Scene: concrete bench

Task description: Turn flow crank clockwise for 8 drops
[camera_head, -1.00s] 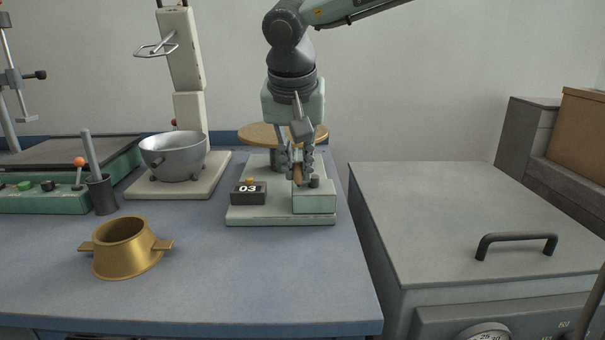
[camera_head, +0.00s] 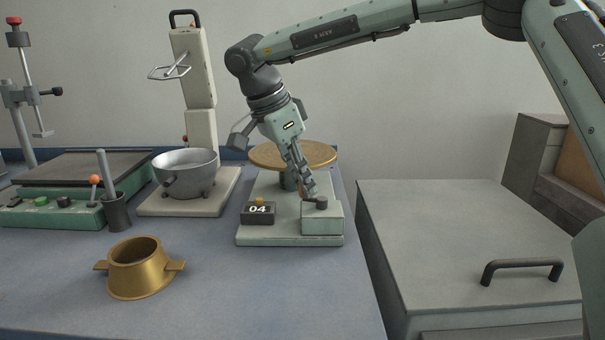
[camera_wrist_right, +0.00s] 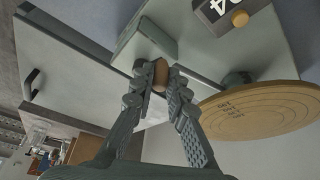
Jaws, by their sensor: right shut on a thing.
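The flow table device (camera_head: 270,240) stands on the bench, with a pale green base, a round brass table (camera_head: 320,152) and a small counter (camera_head: 258,212) that reads 04. My right gripper (camera_head: 303,190) is at the crank box (camera_head: 322,219), reaching down from behind. In the right wrist view my right gripper (camera_wrist_right: 159,75) is shut on the brown crank handle (camera_wrist_right: 160,74). The crank arm is mostly hidden by the fingers. My left gripper is not in view.
A brass conical mould (camera_head: 135,268) stands at the front left. A grey bowl (camera_head: 186,178) on a mixer base and a dark cup (camera_head: 117,213) stand left of the device. A lidded cabinet (camera_head: 450,240) with a black handle is at right.

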